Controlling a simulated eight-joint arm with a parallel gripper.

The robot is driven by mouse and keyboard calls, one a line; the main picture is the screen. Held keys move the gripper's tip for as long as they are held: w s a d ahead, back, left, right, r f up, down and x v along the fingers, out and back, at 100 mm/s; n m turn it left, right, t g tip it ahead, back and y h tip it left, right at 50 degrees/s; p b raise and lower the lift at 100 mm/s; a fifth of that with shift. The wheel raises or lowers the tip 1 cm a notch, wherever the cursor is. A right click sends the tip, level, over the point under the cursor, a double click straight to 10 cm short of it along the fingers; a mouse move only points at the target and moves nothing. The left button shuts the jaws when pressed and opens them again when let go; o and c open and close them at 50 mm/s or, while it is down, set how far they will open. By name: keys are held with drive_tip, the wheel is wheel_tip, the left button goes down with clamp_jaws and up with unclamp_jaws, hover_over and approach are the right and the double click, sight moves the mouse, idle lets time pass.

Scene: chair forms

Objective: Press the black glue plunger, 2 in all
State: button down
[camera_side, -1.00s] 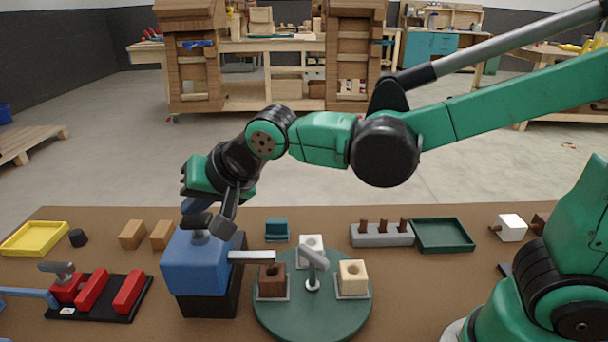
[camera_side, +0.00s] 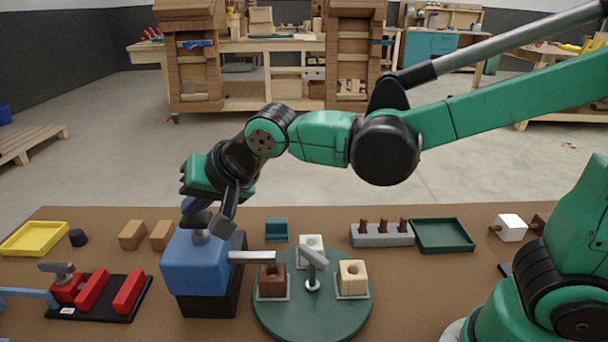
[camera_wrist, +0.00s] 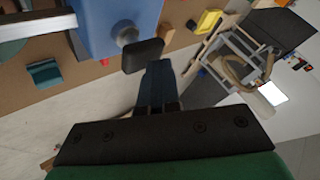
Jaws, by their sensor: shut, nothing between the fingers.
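The glue dispenser is a blue box (camera_side: 198,267) on a black base, with a nozzle reaching right over the brown block on the turntable. Its black plunger (camera_side: 194,219) stands upright on a grey stem on top of the box. In the wrist view the plunger (camera_wrist: 143,55) shows beside the fingertips, with the blue box (camera_wrist: 115,15) beyond. My gripper (camera_side: 195,205) is shut and empty, pointing down right above the plunger cap. Its fingers (camera_wrist: 158,68) look at or very near the cap; I cannot tell if they touch.
The green turntable (camera_side: 312,325) carries brown, white and cream holed blocks on plates, with a grey post in the middle. A red clamp fixture (camera_side: 98,295) lies left of the dispenser. A peg rack (camera_side: 382,236) and green tray (camera_side: 442,236) stand back right.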

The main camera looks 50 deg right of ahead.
sight(200, 218)
drive_tip(key=shift+r, duration=1)
drive_tip(key=shift+r, duration=0.1)
drive_tip(key=shift+r, duration=2.4)
drive_tip(key=s+d+f+n+h, duration=0.1)
drive_tip(key=s+d+f+n, duration=0.1)
drive_tip(key=s+d+f, duration=0.3)
drive_tip(key=s+d+f+n+g+h, duration=0.1)
drive_tip(key=s+d+f, duration=0.4)
drive_tip(key=d, duration=0.6)
drive_tip(key=shift+s+f+n+g+h, duration=0.15)
drive_tip(key=shift+s+n+g+h, duration=0.15)
drive_tip(key=shift+s+n+h, duration=0.45)
drive_tip(key=shift+w, duration=0.35)
